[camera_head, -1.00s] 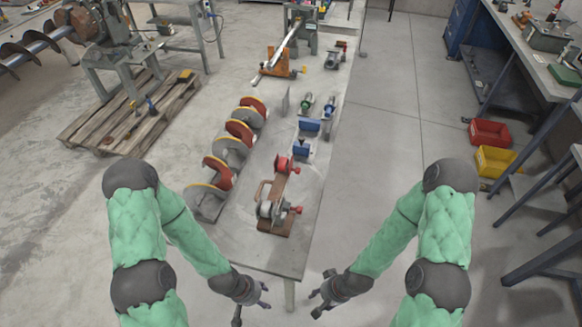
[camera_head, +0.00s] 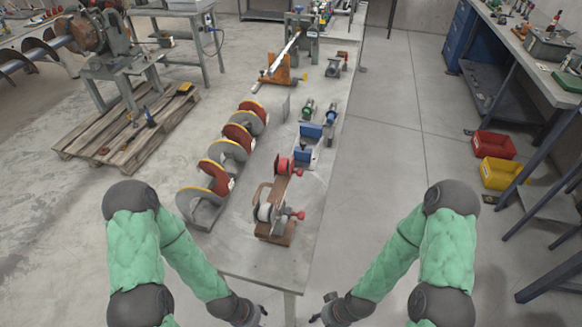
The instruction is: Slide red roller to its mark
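A red roller (camera_head: 284,166) sits at the far end of a small brown-based fixture (camera_head: 275,232) on the long grey table. The fixture also carries a pale wheel, a brown handle at its left and a red knob (camera_head: 298,214) at its right. No mark for the roller can be made out at this size. My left gripper (camera_head: 260,316) is low at the table's near edge, partly cut off by the frame, and its fingers are unclear. My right gripper (camera_head: 320,308) is just right of the near table corner, with fingers apart and empty. Neither gripper touches the fixture.
Red-and-grey auger discs (camera_head: 207,192) line the table's left side. Blue blocks (camera_head: 310,130) and green and blue cylindrical parts stand beyond the fixture. An orange stand (camera_head: 276,78) is farther back. The table's near end is bare. Red and yellow bins (camera_head: 497,172) are at right.

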